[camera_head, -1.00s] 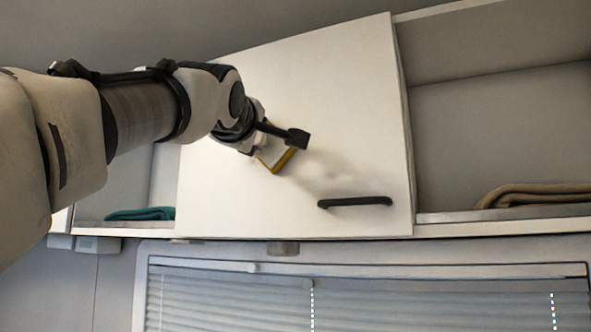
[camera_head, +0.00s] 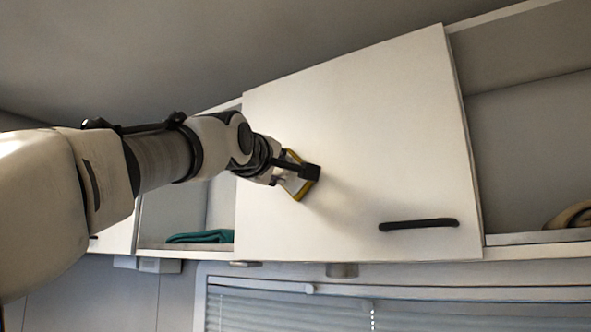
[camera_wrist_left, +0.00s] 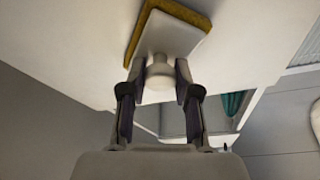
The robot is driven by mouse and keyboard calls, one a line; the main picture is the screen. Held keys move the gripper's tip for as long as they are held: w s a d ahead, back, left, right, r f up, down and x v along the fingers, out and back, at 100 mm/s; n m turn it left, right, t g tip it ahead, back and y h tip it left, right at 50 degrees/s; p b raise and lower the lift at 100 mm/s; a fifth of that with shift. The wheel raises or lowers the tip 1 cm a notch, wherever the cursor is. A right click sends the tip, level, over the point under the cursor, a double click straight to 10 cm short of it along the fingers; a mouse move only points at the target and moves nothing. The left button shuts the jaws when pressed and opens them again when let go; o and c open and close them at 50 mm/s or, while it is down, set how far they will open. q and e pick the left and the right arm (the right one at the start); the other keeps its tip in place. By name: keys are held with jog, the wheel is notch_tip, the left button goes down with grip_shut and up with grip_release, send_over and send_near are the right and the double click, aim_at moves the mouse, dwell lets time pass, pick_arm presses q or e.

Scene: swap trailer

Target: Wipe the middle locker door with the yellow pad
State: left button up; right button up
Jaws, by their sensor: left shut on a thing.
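The middle locker door (camera_head: 370,130) is a white panel with a black bar handle (camera_head: 418,224) near its lower right. My left gripper (camera_head: 298,178) is in front of the door's left half, shut on the knob of the yellow pad (camera_head: 300,192). In the left wrist view the fingers (camera_wrist_left: 160,82) close around the white knob, and the pad's white back and yellow edge (camera_wrist_left: 138,36) lie at the door surface (camera_wrist_left: 80,50). I cannot tell whether the pad touches the door. My right gripper is not in view.
Open compartments flank the door. The left one holds a folded teal cloth (camera_head: 200,237), the right one a tan cloth (camera_head: 572,215). A window with blinds (camera_head: 290,312) is below the lockers. The ceiling is above.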

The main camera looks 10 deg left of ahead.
pick_arm(q)
jog(key=shift+s+d+b, duration=0.25)
jog(key=shift+s+d, duration=0.35)
jog(key=shift+d, duration=1.05)
jog(key=shift+s+d+b, duration=0.3)
jog(key=shift+s+d, duration=0.3)
jog(key=shift+d, duration=1.1)
jog(key=shift+s+d+b, duration=0.25)
jog(key=shift+s+d, duration=0.35)
jog(key=shift+d, duration=1.05)
jog(key=shift+s+d, duration=0.1)
jog(key=shift+d, duration=0.15)
jog(key=w+a, duration=0.1)
jog(key=a, duration=0.2)
jog(key=w+a+p, duration=0.1)
jog(key=a, duration=0.3)
jog(key=w+a, duration=0.1)
jog(key=a, duration=0.2)
jog(key=shift+w+a, duration=0.25)
jog(key=shift+w, duration=0.15)
jog(key=shift+s+d+f, duration=0.1)
jog(key=s+b, duration=0.1)
jog(key=s+a+b, duration=0.1)
jog(key=s+b, duration=0.3)
jog(key=shift+s+a, duration=0.2)
jog(key=shift+a, duration=0.2)
